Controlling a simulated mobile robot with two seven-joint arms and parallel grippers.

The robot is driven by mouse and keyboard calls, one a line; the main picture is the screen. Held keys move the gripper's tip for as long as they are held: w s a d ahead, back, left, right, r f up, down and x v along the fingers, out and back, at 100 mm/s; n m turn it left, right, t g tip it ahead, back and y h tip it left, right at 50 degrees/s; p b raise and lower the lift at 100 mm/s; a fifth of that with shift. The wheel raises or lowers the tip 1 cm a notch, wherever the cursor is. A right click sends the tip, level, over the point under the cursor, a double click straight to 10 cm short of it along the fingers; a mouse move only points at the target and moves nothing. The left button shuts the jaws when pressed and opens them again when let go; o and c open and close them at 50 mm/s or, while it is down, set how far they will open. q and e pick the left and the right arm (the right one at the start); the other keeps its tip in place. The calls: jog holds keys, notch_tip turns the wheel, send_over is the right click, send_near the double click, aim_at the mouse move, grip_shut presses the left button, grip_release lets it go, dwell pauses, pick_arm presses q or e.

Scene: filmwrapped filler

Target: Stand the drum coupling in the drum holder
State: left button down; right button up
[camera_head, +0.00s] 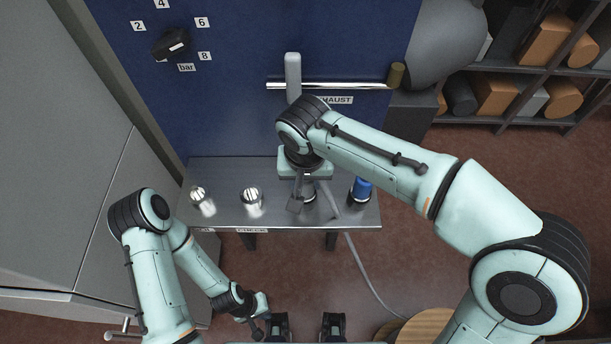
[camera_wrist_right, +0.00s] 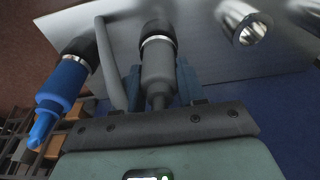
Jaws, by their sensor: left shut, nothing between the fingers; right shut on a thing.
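My right gripper (camera_head: 304,194) points down over the metal shelf (camera_head: 228,216). In the right wrist view its fingers (camera_wrist_right: 158,85) are shut on a grey coupling (camera_wrist_right: 158,64), with a bright ring and a black end towards the shelf. I cannot tell whether that end touches the shelf or sits in a holder. A similar blue coupling (camera_head: 362,187) stands to the right, also in the wrist view (camera_wrist_right: 62,84). Which is the drum coupling is not readable. Two shiny metal cylinders (camera_head: 202,201) (camera_head: 252,202) stand to the left. My left gripper (camera_head: 257,331) is shut and empty, low in front of the shelf.
A grey hose (camera_head: 356,258) hangs from near my right gripper over the shelf's front edge. Behind is a blue panel (camera_head: 235,110) with a black knob (camera_head: 170,43) and a metal rail (camera_head: 345,86). A rack of boxes (camera_head: 520,75) stands at the upper right.

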jog(key=shift+f, duration=0.1)
jog(key=o, duration=1.2)
jog(key=shift+o, duration=0.2)
pick_arm(q)
jog(key=r+p, duration=0.1)
jog(key=w+r+p, duration=0.1)
jog(key=shift+w+r, duration=0.3)
jog(key=shift+r, duration=0.1)
pick_arm(e)
notch_tip(320, 180, up, 13)
jog(key=s, duration=0.2)
